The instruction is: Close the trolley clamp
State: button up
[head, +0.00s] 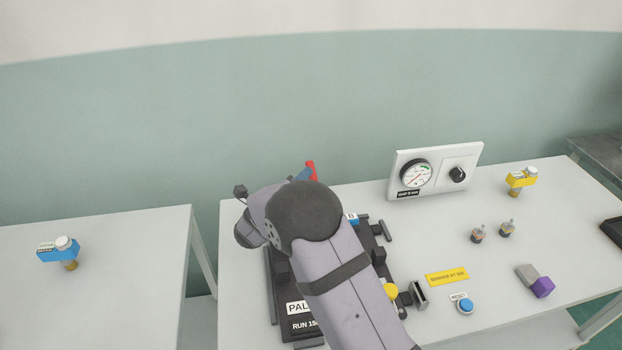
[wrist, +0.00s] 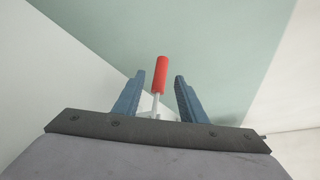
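The trolley clamp shows as a red-gripped lever handle (wrist: 161,76) on a thin pale rod in the wrist view. The handle stands up between the two blue fingers of my gripper (wrist: 158,90), with a gap on each side. The fingers are open and do not appear to touch the handle. In the head view the red handle tip (head: 311,171) shows just past my arm, beside a blue finger of my gripper (head: 303,174). My arm hides the clamp's base and much of the black trolley plate (head: 276,300) below.
A white gauge panel (head: 435,171) stands at the back of the table. A yellow block (head: 522,178), small metal fittings (head: 492,232), a blue reset button (head: 464,306) and a purple-grey block (head: 536,281) are on the right. A blue block (head: 58,252) sits on the left table.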

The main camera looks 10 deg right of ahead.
jog(key=shift+s+d+f+m, duration=0.1)
jog(key=shift+f+m, duration=0.05)
jog(key=shift+m, duration=0.25)
jog(key=shift+d+h, duration=0.15)
jog(key=shift+h, duration=0.15)
jog(key=shift+p+x, duration=0.8)
jog(key=shift+x, duration=2.8)
grip_shut()
